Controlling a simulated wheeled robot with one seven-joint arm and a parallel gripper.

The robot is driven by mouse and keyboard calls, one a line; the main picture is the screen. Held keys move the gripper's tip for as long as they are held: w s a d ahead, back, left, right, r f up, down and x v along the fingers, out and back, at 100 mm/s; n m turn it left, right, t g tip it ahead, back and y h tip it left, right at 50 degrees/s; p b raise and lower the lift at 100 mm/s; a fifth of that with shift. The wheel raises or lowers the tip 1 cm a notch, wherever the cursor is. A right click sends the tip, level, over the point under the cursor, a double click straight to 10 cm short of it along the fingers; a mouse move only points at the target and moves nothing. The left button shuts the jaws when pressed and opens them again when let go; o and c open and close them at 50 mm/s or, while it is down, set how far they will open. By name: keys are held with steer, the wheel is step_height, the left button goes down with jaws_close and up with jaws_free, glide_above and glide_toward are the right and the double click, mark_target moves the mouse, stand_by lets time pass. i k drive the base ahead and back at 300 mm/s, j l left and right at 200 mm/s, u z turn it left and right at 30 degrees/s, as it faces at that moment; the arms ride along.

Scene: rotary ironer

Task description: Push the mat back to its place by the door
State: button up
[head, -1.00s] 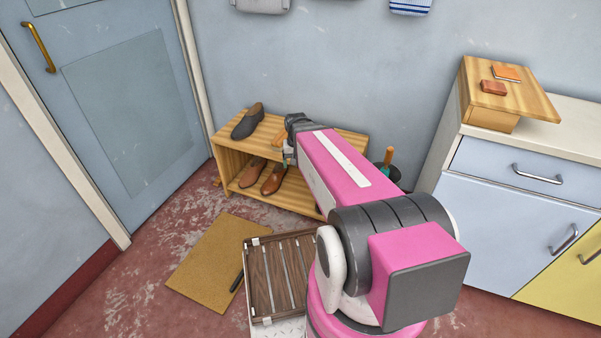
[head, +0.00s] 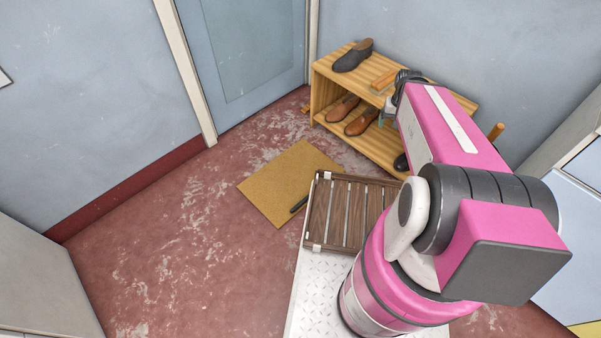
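The mat (head: 283,180), a tan rectangle, lies flat on the red floor, turned at an angle, in front of the blue door (head: 248,60) and left of the shoe rack. Its right edge is partly hidden by the slatted wooden tray in front of it. My gripper (head: 391,112) is at the far end of my pink arm, up by the shoe rack and away from the mat. It is small and mostly hidden by the arm, so I cannot see whether its fingers are open or shut.
The wooden shoe rack (head: 322,98) holds a dark shoe (head: 353,55), a brush (head: 384,81) and brown shoes (head: 361,122). The slatted tray (head: 345,212) sits close beside the mat. Bare floor (head: 190,240) lies left of the mat.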

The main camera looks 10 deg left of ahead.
mark_target(280, 190)
steer(key=k+j+z, duration=0.7)
steer(key=k+j, duration=0.25)
steer(key=j, duration=0.15)
steer(key=k+j+z, duration=0.4)
steer(key=k+j, duration=0.25)
